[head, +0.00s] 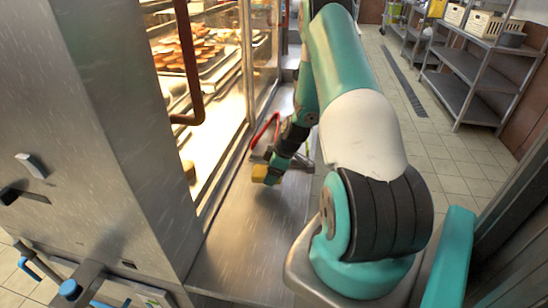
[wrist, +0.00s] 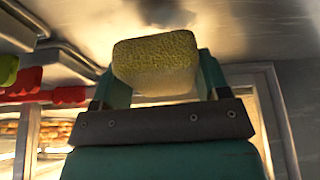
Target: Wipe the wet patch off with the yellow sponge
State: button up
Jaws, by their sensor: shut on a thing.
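The yellow sponge (wrist: 155,62) is clamped between the two fingers of my gripper (wrist: 156,80) in the wrist view, with its rough greenish-yellow face and paler side showing. In the head view the sponge (head: 260,173) is a small yellow block at the end of my gripper (head: 270,172), low over the steel counter (head: 240,235). I cannot tell whether it touches the counter. A darker, glossy spot (wrist: 168,14) shows on the steel beyond the sponge in the wrist view. I cannot tell whether it is the wet patch or a shadow.
A lit glass display case (head: 215,85) with trays of food runs along the counter's left side. A red-edged item (head: 265,130) lies behind my gripper, and red and green pieces show in the wrist view (wrist: 25,84). The near counter is clear. A shelf rack (head: 475,75) stands right.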

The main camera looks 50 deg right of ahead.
jog(key=shift+r+p, duration=1.3)
jog(key=shift+r, duration=0.8)
